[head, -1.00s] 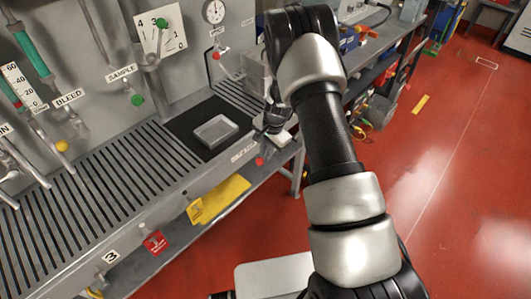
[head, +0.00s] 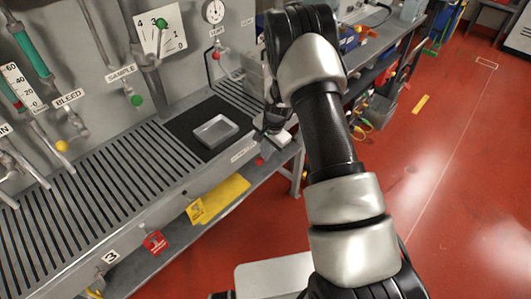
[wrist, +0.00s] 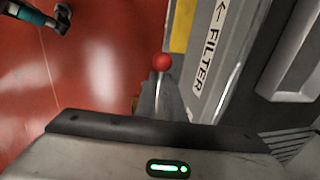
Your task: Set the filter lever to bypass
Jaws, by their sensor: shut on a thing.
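The filter lever shows in the wrist view as a red ball knob (wrist: 162,62) on a thin metal rod, beside a label (wrist: 209,48) reading FILTER with an arrow. In the head view the red knob (head: 260,161) sits just below the bench's front edge. My gripper (wrist: 158,98) is shut on the lever's rod, with the knob showing beyond the fingertips. In the head view my gripper (head: 270,140) is at the bench's front edge, its fingers mostly hidden.
A grey tray (head: 214,131) sits on a dark mat on the slatted bench. A yellow sheet (head: 222,197) lies on the shelf below. The sample valve (head: 133,92) and other pipes stand left. Open red floor (head: 440,190) lies right.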

